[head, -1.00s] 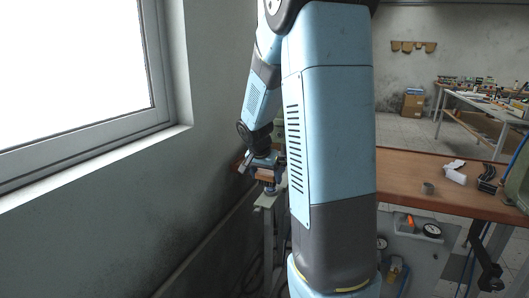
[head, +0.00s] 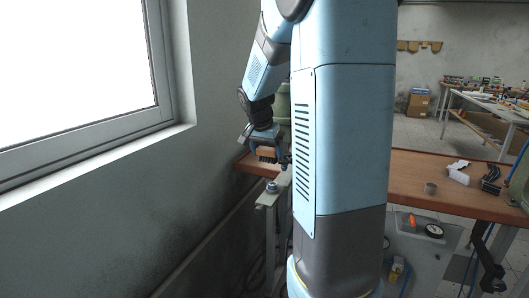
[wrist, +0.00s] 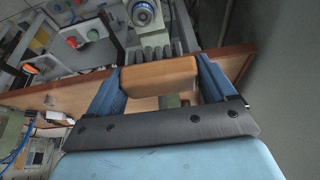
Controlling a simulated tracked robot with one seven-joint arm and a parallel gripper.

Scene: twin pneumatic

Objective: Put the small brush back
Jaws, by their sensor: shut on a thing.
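The small brush has a wooden block and dark bristles. My gripper (wrist: 161,78) is shut on the wooden block of the brush (wrist: 158,73), with one blue finger at each end. The bristles point away from my palm in the wrist view. In the head view my gripper (head: 265,147) holds the brush (head: 267,153) over the left end of the wooden bench top, near the wall. The brush appears clear of the bench, but the exact gap cannot be told. No resting place for the brush can be made out.
A grey-green bracket (head: 272,193) stands just in front of my gripper. The wall and window are close on the left. Machine parts lie beyond the brush.

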